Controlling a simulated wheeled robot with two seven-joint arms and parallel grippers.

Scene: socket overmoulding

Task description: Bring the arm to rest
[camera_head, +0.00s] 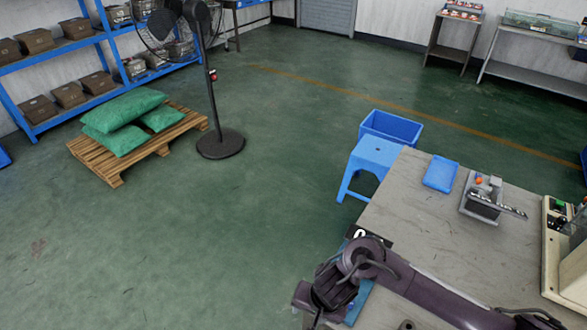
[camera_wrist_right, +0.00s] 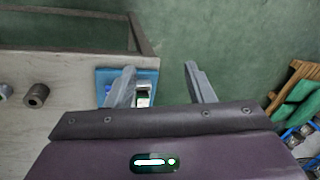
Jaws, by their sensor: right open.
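My right arm reaches in from the lower right in the camera_head view, and its wrist (camera_head: 335,285) is at the table's near left corner. The fingertips are hard to make out there. In the right wrist view my right gripper (camera_wrist_right: 160,84) has its two grey fingers wide apart, with nothing held between them. The left one of these fingers overlaps a blue tray (camera_wrist_right: 103,76) at the table edge. The other finger is over the green floor. My left gripper is not in view.
The grey table (camera_head: 430,215) carries a blue tray (camera_head: 440,173) and a grey fixture (camera_head: 485,203), with a beige machine (camera_head: 553,250) at right. Blue stool (camera_head: 373,157) and blue crate (camera_head: 392,127) stand beside it. Dark cylinder (camera_wrist_right: 36,95) lies left.

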